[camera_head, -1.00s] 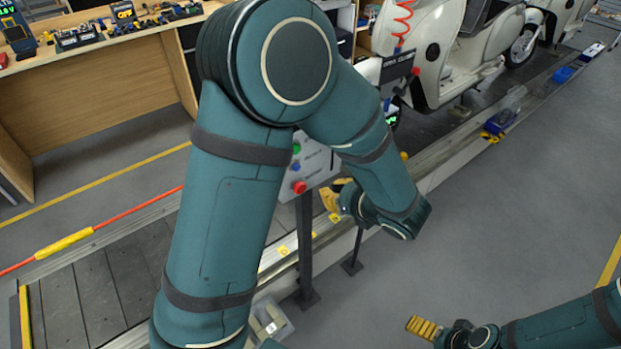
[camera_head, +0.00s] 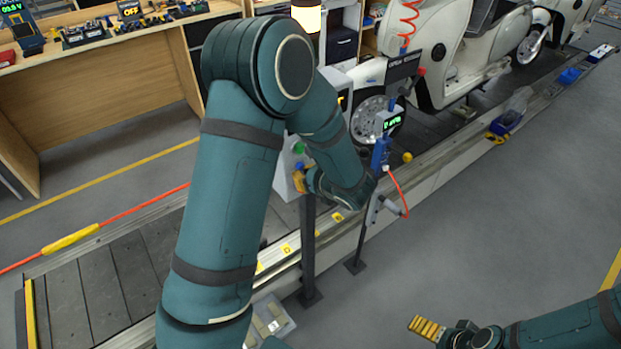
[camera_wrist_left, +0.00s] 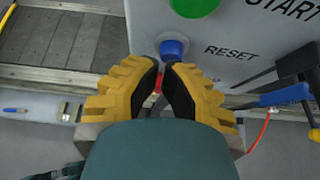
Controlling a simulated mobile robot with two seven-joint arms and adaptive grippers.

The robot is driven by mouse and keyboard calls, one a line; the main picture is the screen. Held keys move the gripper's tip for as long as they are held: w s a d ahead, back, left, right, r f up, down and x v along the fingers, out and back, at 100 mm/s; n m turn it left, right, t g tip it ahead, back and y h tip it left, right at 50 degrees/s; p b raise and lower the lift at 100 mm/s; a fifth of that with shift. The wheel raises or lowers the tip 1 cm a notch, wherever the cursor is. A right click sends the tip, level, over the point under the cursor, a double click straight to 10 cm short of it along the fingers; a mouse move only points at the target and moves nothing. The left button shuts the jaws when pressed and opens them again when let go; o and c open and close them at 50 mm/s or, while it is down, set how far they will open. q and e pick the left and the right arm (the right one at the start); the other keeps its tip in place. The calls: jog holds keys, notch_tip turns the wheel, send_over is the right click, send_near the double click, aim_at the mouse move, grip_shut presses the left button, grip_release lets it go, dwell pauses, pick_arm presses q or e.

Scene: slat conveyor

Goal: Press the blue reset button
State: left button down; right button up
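The blue reset button (camera_wrist_left: 173,48) sits on a grey control panel (camera_wrist_left: 225,45) under a green button (camera_wrist_left: 194,5), with the word RESET to its right. My left gripper (camera_wrist_left: 164,66) has its yellow, black-padded fingers drawn together, with only a narrow gap at the tips and nothing held. The tips are just below the blue button in the picture; I cannot tell whether they touch it. A red button partly shows between the fingers. In the head view my left gripper (camera_head: 300,180) is at the panel, largely behind my arm. My right gripper (camera_head: 426,328) is low at the right, away from the panel.
The panel stands on a dark post (camera_head: 308,250) beside the slat conveyor (camera_head: 95,285). A blue tool (camera_head: 381,154) with a red cord hangs on a stand just right of the panel. White scooters (camera_head: 440,60) are behind. The floor at right is clear.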

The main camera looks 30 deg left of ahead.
pick_arm(q)
jog(key=shift+a, duration=0.1)
jog(key=shift+w+a+b, duration=0.35)
jog(key=shift+a+b, duration=0.1)
jog(key=shift+a, duration=0.35)
jog(key=shift+r, duration=0.1)
pick_arm(e)
jog(key=shift+d+f, duration=0.1)
jog(key=shift+f, duration=0.3)
pick_arm(q)
jog(key=shift+d, duration=0.4)
jog(key=f+v, duration=0.1)
jog(key=v, duration=1.2)
jog(key=shift+s+d+f, duration=0.35)
jog(key=shift+d+f, duration=0.05)
pick_arm(e)
jog(key=shift+s+d+f, duration=0.1)
jog(key=shift+s+d, duration=0.2)
jog(key=shift+s, duration=0.25)
jog(key=shift+s+d, duration=0.25)
jog(key=shift+s, duration=0.25)
